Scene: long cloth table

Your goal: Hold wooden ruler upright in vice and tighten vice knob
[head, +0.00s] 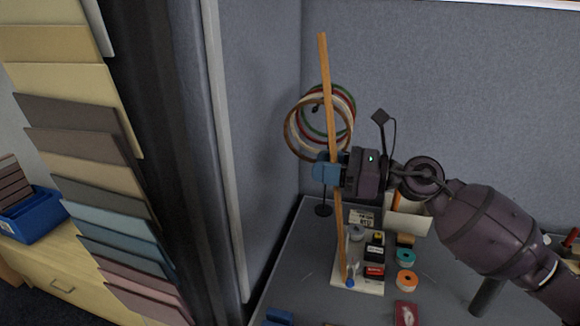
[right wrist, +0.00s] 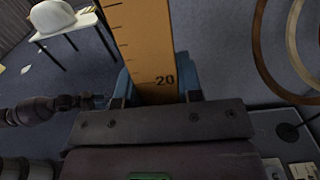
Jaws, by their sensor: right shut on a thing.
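The long wooden ruler (head: 327,95) stands nearly upright, its top leaning slightly left. My right gripper (head: 326,171) is shut on the ruler around its middle, with blue fingertips on either side. In the right wrist view the ruler (right wrist: 145,45) rises between the fingers, with the mark 20 just above the gripper body. The ruler's lower end reaches down to a small blue part (head: 350,282) on a pale board on the table. I cannot tell whether this is the vice knob, or whether jaws grip the ruler.
The grey table (head: 300,255) holds a teal-centred spool (head: 406,257), an orange-centred spool (head: 406,281), small dark boxes and a red item (head: 406,313) right of the ruler. Coloured hoops (head: 300,128) hang behind the ruler. Partition walls stand left and behind.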

